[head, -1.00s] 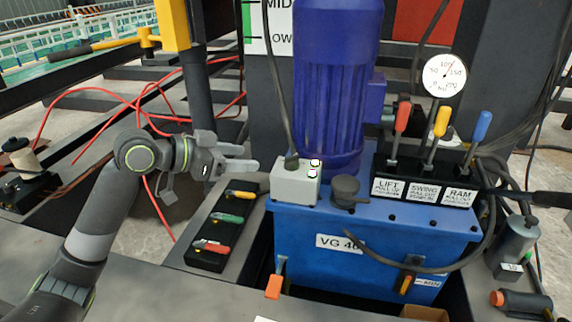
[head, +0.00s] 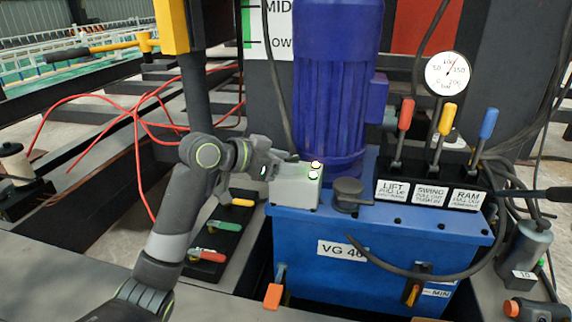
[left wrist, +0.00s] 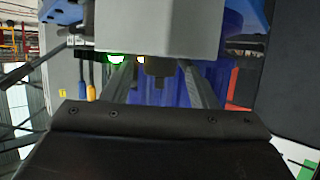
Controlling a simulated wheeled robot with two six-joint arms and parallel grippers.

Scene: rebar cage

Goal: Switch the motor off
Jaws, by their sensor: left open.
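The motor (head: 335,85) is a tall blue ribbed cylinder standing on the blue power unit. My right gripper is not in view.
Three levers (head: 438,135) labelled LIFT, SWING and RAM stand right of the motor, with a round gauge (head: 447,74) above. A black tray (head: 222,240) with coloured handles lies left of the unit. A dark cap (head: 347,192) sits beside the box. Red hoses (head: 135,115) cross at left.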

